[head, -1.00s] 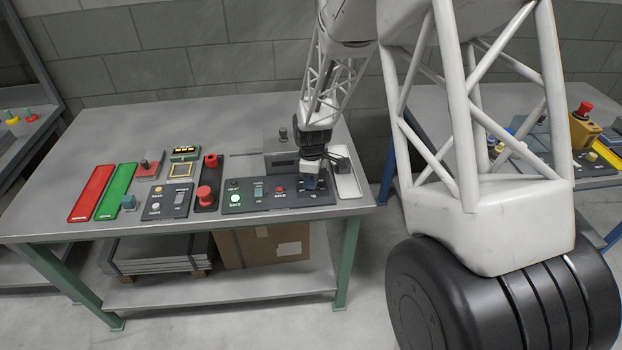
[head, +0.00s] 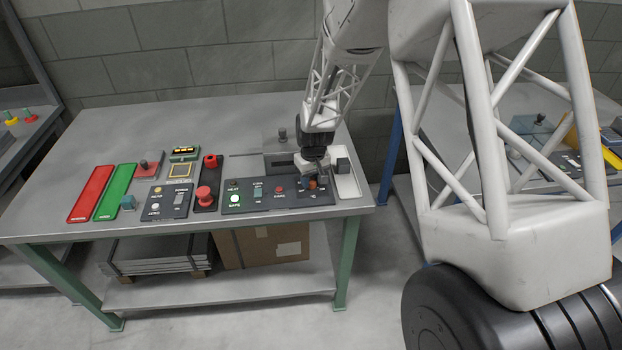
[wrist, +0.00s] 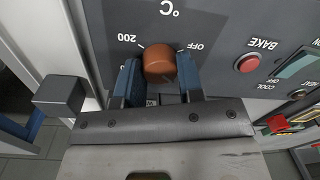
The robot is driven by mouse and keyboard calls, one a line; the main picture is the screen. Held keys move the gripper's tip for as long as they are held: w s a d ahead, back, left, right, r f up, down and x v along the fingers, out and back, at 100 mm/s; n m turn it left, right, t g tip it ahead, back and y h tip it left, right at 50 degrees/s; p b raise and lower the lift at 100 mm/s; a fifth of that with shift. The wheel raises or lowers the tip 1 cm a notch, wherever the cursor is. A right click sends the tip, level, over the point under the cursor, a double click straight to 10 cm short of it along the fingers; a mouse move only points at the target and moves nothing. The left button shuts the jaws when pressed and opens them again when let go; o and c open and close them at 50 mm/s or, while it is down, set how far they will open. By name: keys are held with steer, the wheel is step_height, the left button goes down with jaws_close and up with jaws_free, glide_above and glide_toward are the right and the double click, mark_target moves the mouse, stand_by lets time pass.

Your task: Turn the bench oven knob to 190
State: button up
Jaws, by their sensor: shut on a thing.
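The oven knob (wrist: 158,62) is orange-brown and sits on a dark grey panel (wrist: 210,25) with a °C mark. In the wrist view the panel's lettering is upside down, with "200" and "OFF" on either side of the knob. My gripper (wrist: 160,75) is shut on the knob, one blue finger on each side. The knob's pointer is not visible, so I cannot tell its setting. In the head view my gripper (head: 311,182) is at the right end of the bench panel, and a little orange of the knob shows between the fingers.
Left of the knob on the panel (head: 262,205) are a red BAKE button (head: 279,190), a switch and a lit green lamp (head: 235,199). A red mushroom button (head: 204,194) stands farther left.

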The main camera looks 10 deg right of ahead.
mark_target(313, 180)
steer(key=m, duration=0.5)
steer(key=shift+m, duration=0.3)
steer(key=m, duration=0.4)
steer(key=shift+d+m+t, duration=0.1)
steer(key=shift+m+t, duration=0.2)
steer(key=shift+m, duration=0.1)
steer(key=o, duration=0.9)
steer(key=shift+s+d+r, duration=0.1)
steer(key=shift+r, duration=1.75)
steer(key=shift+s+d+r, duration=0.1)
steer(key=shift+r, duration=1.95)
steer(key=shift+r, duration=0.1)
